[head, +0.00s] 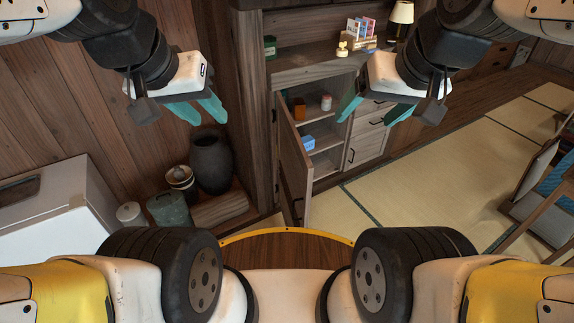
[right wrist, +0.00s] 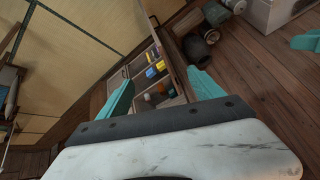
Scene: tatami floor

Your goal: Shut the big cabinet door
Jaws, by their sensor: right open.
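The big cabinet door (head: 293,160) stands open, hinged at the left of the cabinet (head: 320,66) and swung out towards me, with a dark handle on it. The open compartment shows shelves with an orange box, a white jar and a blue box (head: 307,142). The right wrist view also shows the compartment (right wrist: 152,72). My right gripper (head: 368,122) is open and empty, in front of and to the right of the door, not visibly touching it. My left gripper (head: 208,121) has its fingers apart and is empty, left of the door.
A dark vase (head: 211,162), a lidded jar (head: 181,180) and a green canister (head: 168,209) stand left of the door. A white chest (head: 55,215) is at far left. A wooden chair-like frame (head: 545,190) is at right. Tatami (head: 410,190) right of the door is clear.

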